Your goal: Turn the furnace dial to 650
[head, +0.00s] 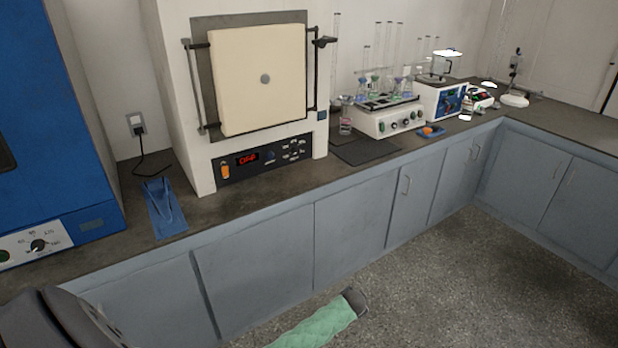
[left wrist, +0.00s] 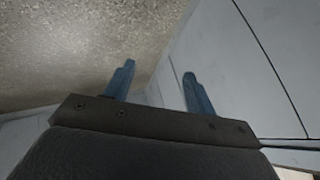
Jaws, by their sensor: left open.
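The white furnace (head: 172,90) stands on the bench with its cream door (head: 258,100) closed. Below the door is a dark control panel (head: 235,175) with a red lit display (head: 247,159), too small to read surely. A small round dial (head: 269,157) sits just right of the display; its setting cannot be read. My left gripper (left wrist: 158,82) shows in the left wrist view, with two blue fingers apart and nothing between them. It points toward the floor and grey cabinet fronts, away from the furnace panel. My right gripper is not in view.
A blue oven (head: 60,110) with its own knob (head: 38,245) stands at left. Tongs on a blue tray (head: 165,222) lie before the furnace's left side. A dark mat (head: 366,150) and hotplate with glassware (head: 385,122) are at right. The floor (head: 440,270) is open.

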